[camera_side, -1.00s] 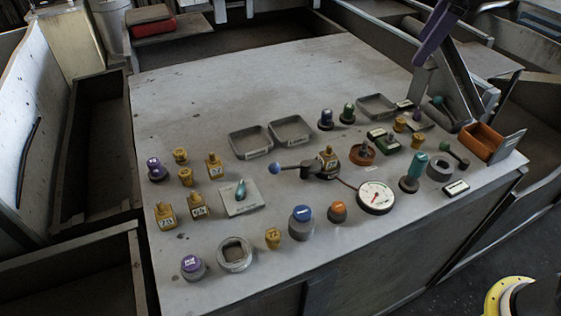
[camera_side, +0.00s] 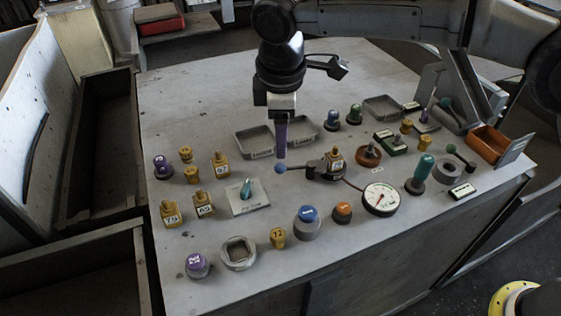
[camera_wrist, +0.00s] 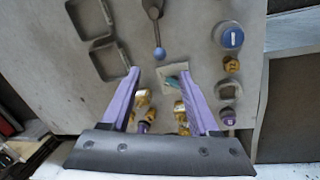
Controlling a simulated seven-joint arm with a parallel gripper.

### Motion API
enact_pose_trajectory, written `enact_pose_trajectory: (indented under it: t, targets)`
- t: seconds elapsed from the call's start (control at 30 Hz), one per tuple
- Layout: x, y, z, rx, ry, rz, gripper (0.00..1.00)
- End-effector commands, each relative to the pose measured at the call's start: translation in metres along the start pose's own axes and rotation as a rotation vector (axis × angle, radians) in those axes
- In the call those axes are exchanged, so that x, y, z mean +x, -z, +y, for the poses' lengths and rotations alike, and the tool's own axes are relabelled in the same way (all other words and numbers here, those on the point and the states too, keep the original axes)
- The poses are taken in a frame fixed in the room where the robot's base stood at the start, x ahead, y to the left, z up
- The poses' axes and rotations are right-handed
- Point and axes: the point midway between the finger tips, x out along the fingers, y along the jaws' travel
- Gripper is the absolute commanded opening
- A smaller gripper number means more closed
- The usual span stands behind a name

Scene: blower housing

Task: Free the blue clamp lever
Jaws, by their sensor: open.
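The blue clamp lever shows in the side view as a blue ball (camera_side: 281,168) on a dark rod that runs right to a dark clamp body (camera_side: 325,169). A brass piece (camera_side: 336,158) with a label stands at the clamp. In the wrist view the blue ball (camera_wrist: 160,53) lies just ahead of the fingertips, between their lines, with its rod leading up the picture. My gripper (camera_side: 281,156) points down with its purple fingers close above the ball in the side view; I cannot tell the exact gap. In the wrist view my gripper (camera_wrist: 160,72) is open and empty.
Two shallow grey trays (camera_side: 253,154) lie behind the lever. A white dial gauge (camera_side: 380,199) stands right of the clamp. A pale plate with a teal knob (camera_side: 246,190) is to the left. Several brass pieces and coloured knobs surround these. The back left of the table is clear.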

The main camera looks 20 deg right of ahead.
Motion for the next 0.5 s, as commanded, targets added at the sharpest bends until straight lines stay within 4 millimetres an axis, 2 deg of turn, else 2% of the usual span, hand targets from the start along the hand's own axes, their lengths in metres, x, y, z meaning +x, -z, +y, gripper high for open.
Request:
enact_pose_trajectory:
  t: [0.03,0.2,0.5]
  targets:
    - [0.012,-0.001,0.000,0.000,0.002,-0.005,0.61]
    - [0.046,-0.001,0.000,0.001,0.002,-0.005,0.61]
    - [0.089,-0.001,0.001,0.002,0.000,-0.002,0.61]
